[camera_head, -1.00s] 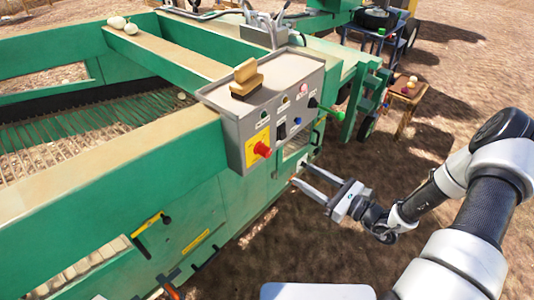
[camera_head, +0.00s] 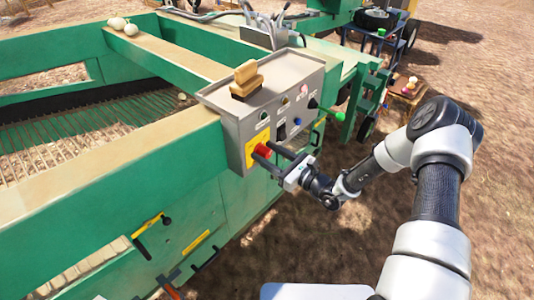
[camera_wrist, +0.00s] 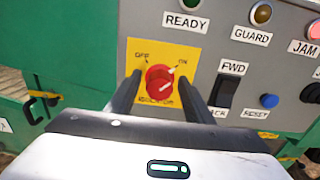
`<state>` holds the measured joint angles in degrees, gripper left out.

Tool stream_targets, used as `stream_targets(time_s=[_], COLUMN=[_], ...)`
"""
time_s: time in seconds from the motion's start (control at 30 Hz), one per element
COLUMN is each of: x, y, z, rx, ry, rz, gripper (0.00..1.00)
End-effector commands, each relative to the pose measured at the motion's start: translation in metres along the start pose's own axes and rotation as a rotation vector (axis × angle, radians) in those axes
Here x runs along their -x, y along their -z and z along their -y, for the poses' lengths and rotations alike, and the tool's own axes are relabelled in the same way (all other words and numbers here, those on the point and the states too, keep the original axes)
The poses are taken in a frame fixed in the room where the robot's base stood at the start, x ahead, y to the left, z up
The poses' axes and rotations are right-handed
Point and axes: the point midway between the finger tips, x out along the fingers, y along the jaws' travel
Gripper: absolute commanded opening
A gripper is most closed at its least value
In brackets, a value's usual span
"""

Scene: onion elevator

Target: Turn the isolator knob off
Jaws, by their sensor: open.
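The red isolator knob (camera_wrist: 160,80) sits on a yellow plate (camera_wrist: 185,53) marked OFF at upper left and ON at upper right. The white mark on the knob points toward ON. In the head view the knob (camera_head: 262,150) is on the front of the grey control box (camera_head: 237,135). My gripper (camera_head: 266,152) is open, with its fingers reaching to the panel at the knob. In the wrist view the fingers of my gripper (camera_wrist: 165,78) stand to the left and right of the knob, with a gap on each side. Contact cannot be told.
Right of the knob are a black FWD switch (camera_wrist: 226,92) and a blue RESET button (camera_wrist: 269,101). READY, GUARD and JAM labels with lamps are above. A wooden brush (camera_head: 247,80) lies on the box. A green-tipped lever (camera_head: 335,115) sticks out at its right side.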

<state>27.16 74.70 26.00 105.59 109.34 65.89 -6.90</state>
Motion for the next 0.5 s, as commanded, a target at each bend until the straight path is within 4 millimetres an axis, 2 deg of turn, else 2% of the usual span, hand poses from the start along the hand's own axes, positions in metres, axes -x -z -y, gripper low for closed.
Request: stream_targets(time_s=[0.2, 0.27, 0.43, 0.47, 0.5], x=[-0.0005, -0.0005, -0.0003, -0.0003, -0.0003], y=[0.0000, 0.0000, 0.0000, 0.0000, 0.0000], z=[-0.0001, -0.0001, 0.0000, -0.0001, 0.0000], rx=[0.000, 0.000, 0.000, 0.000, 0.000], ry=[0.000, 0.000, 0.000, 0.000, 0.000], rz=[0.000, 0.000, 0.000, 0.000, 0.000], gripper=[0.47, 0.39, 0.10, 0.06, 0.06])
